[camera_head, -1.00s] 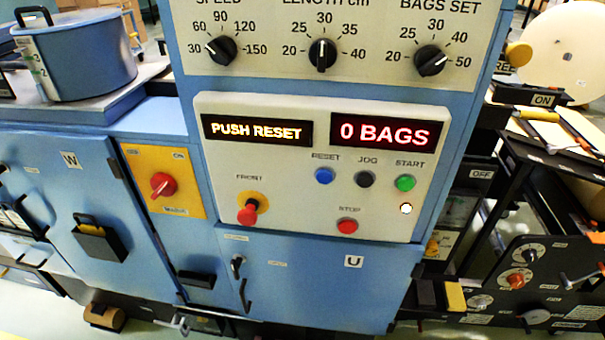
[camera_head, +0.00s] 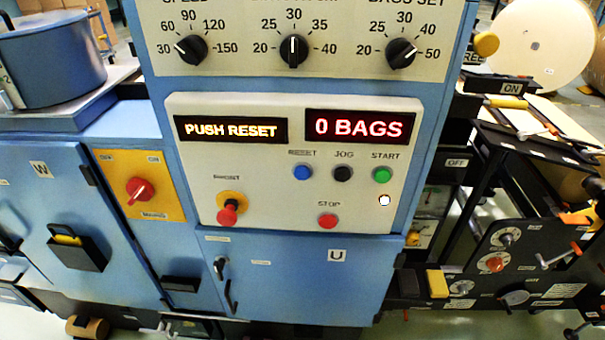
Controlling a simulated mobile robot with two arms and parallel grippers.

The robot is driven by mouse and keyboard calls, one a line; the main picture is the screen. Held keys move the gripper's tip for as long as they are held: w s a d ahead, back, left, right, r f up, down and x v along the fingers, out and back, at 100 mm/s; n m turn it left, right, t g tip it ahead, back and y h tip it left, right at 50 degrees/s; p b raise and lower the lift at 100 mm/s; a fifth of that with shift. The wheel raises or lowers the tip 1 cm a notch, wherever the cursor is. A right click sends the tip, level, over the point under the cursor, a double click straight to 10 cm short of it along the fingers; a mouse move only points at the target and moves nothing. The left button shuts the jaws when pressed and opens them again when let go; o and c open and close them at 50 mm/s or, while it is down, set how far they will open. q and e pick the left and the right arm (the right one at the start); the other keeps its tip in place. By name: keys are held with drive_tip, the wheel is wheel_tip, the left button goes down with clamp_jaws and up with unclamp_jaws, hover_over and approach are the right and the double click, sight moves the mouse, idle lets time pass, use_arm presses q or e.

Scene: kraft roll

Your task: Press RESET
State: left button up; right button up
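The blue RESET button (camera_head: 303,172) sits on the white control panel (camera_head: 265,205), under the two displays and left of the black JOG button (camera_head: 343,173). The green START button (camera_head: 382,174) is at the right of that row. The left display (camera_head: 231,130) reads PUSH RESET in yellow; the right display (camera_head: 359,126) reads 0 BAGS in red. Neither of my grippers shows in the head view, and nothing covers the RESET button.
A red STOP button (camera_head: 328,221) and a red mushroom knob on yellow (camera_head: 228,213) sit below the row. A red rotary switch (camera_head: 140,190) is to the left. Three dials (camera_head: 293,51) are above. A black side frame (camera_head: 510,255) stands at right.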

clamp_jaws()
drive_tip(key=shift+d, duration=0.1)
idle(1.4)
